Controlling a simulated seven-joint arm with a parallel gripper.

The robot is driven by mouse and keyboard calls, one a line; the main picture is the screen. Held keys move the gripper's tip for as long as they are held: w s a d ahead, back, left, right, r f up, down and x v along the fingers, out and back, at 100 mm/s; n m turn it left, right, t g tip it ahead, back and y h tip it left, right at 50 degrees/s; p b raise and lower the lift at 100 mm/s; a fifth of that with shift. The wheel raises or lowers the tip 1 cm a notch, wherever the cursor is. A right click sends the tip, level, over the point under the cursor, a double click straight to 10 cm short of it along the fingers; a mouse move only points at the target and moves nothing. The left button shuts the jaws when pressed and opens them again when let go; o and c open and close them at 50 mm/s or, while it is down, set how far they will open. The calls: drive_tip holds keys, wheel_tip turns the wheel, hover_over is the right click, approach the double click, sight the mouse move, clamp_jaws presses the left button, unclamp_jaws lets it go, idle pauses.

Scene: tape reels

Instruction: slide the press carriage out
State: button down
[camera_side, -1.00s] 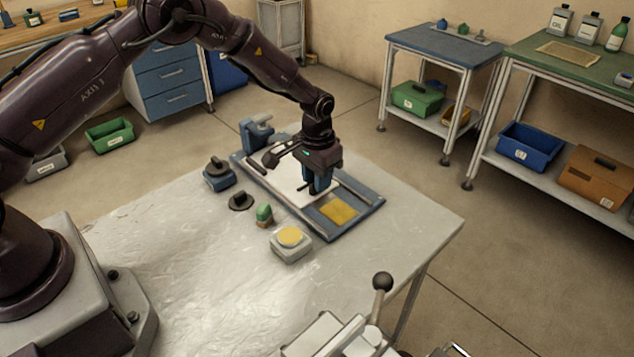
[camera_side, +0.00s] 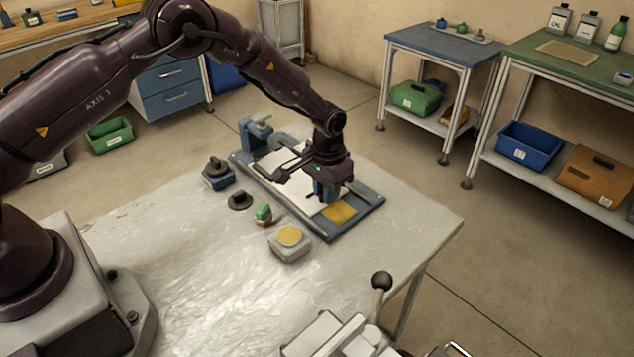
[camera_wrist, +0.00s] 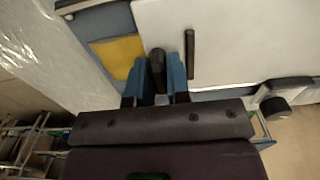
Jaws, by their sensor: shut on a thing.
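The press carriage, a flat white plate (camera_side: 300,196), lies on a blue rail frame (camera_side: 331,236) on the table. It fills the upper right of the wrist view (camera_wrist: 240,40). My gripper (camera_side: 328,198) is low over the plate's front end, beside the yellow patch (camera_side: 341,214) of the frame. In the wrist view my blue fingers (camera_wrist: 158,72) are on both sides of a dark upright handle (camera_wrist: 157,62) and shut on it. A second dark bar (camera_wrist: 190,54) shows on the plate. The handle's foot is hard to make out.
A grey block with a yellow round top (camera_side: 289,240), a small green-topped piece (camera_side: 263,212), a black knob (camera_side: 240,200) and a blue-based black part (camera_side: 217,175) stand left of the frame. A blue clamp-like post (camera_side: 257,130) is at its far end.

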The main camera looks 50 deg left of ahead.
sight(342, 214)
drive_tip(key=d, duration=0.4)
drive_tip(key=shift+d, duration=0.3)
drive_tip(key=c, duration=1.4)
unclamp_jaws()
drive_tip(key=shift+o, duration=0.2)
drive_tip(key=shift+r, duration=0.1)
wheel_tip(342, 214, up, 13)
